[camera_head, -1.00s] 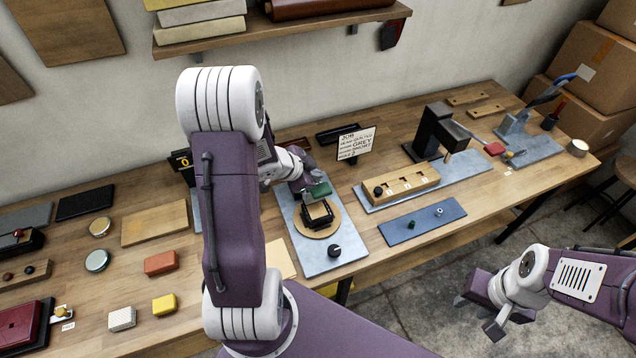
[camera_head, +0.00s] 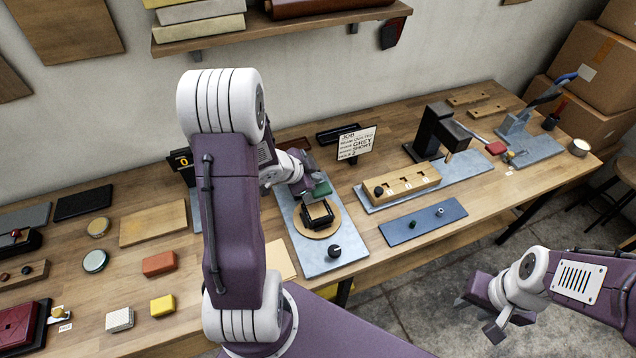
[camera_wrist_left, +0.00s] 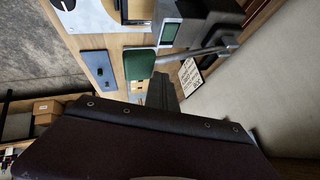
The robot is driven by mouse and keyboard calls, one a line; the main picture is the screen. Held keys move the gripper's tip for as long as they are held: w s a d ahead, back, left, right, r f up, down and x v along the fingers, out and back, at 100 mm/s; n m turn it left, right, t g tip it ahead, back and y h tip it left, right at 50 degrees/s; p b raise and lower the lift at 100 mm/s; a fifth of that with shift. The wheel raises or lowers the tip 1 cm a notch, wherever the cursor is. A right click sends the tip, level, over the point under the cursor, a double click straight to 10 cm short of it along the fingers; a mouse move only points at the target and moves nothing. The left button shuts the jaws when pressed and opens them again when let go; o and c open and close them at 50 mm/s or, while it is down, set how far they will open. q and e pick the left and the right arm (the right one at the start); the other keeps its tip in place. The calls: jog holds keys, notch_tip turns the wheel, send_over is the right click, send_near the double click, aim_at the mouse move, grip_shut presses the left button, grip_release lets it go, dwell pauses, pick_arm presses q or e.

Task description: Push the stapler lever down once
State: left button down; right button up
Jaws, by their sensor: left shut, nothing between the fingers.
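A green pad (camera_head: 322,188), apparently the end of the stapler lever, is above a black square frame (camera_head: 318,214) on a round wooden disc. This stands on a pale blue-grey plate (camera_head: 318,262). My left gripper (camera_head: 306,187) is shut and empty, close beside the green pad. In the left wrist view, the shut fingertips (camera_wrist_left: 160,82) overlap the green pad (camera_wrist_left: 138,64), with a grey bar (camera_wrist_left: 205,51) nearby. I cannot tell whether they touch the pad. My arm hides part of the stapler. My right gripper (camera_head: 478,312) hangs in front of the bench, away from the stapler.
A job card (camera_head: 356,144) stands behind right of the stapler. A wooden block with slots (camera_head: 405,184) and a blue plate (camera_head: 422,220) lie to the right. A black press (camera_head: 437,130) with a red-ended handle is further right. Coloured blocks (camera_head: 160,264) lie to the left.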

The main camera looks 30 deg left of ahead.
pick_arm(q)
jog(key=shift+s+d+f+b, duration=0.1)
jog(key=shift+f+b, duration=0.5)
jog(key=shift+f, duration=0.1)
jog(key=shift+s+d+f+b, duration=0.1)
jog(key=shift+f+b, duration=0.45)
jog(key=shift+f, duration=0.1)
dwell(0.8)
dwell(0.5)
jog(key=shift+w+a+r+p, duration=0.1)
jog(key=shift+a+r+p, duration=0.05)
jog(key=shift+r+p, duration=0.95)
jog(key=shift+w+a+r+p, duration=0.1)
jog(key=shift+r+p, duration=0.85)
jog(key=shift+p, duration=0.25)
jog(key=shift+r, duration=0.1)
jog(key=r+p, duration=0.1)
jog(key=p, duration=0.1)
jog(key=r+p, duration=0.1)
jog(key=r, duration=0.1)
jog(key=r+p, duration=0.1)
jog(key=p, duration=0.1)
jog(key=shift+w+a+r+p, duration=0.3)
jog(key=shift+r, duration=0.05)
